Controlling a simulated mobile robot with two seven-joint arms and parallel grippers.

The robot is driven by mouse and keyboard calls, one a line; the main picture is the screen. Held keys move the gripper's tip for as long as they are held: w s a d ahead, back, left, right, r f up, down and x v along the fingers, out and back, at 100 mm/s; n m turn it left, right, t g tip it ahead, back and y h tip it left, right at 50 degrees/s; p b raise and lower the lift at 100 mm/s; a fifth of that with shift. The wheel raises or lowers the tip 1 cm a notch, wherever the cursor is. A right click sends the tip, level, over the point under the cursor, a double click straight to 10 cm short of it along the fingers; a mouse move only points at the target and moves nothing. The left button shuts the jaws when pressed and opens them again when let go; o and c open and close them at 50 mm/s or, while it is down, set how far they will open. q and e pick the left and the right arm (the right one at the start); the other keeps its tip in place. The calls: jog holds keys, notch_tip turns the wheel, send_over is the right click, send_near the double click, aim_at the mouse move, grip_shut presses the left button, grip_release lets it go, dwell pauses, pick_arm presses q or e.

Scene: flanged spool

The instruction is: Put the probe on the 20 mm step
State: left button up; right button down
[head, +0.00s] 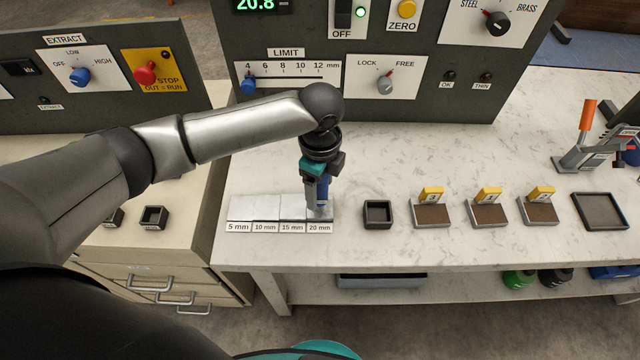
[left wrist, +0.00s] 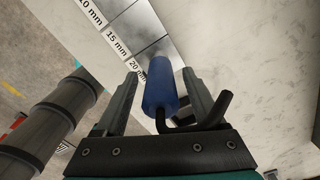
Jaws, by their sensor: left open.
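The probe (left wrist: 160,85) is a blue cylinder with a black cable at its near end. It stands between the fingers of my left gripper (left wrist: 172,95), with gaps showing beside it in the left wrist view. In the head view my left gripper (head: 317,198) points down over the right end of the step block, and the blue probe (head: 324,188) shows beside its fingers. The 20 mm step (head: 320,213) is the rightmost of the metal steps, partly hidden by the gripper. The probe's tip appears at this step; exact contact cannot be told. My right gripper is not in view.
The 15 mm step (head: 292,213) adjoins on the left. An empty dark square holder (head: 378,213) stands to the right, then several brown blocks with yellow tags (head: 432,212) and a flat tray (head: 600,211). The control panel (head: 390,110) rises behind. The display reads 20.8.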

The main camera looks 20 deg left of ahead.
pick_arm(q)
jog(key=shift+r, duration=0.1)
notch_tip(320, 180, up, 12)
jog(key=shift+r+p, duration=0.1)
jog(key=shift+p, duration=0.75)
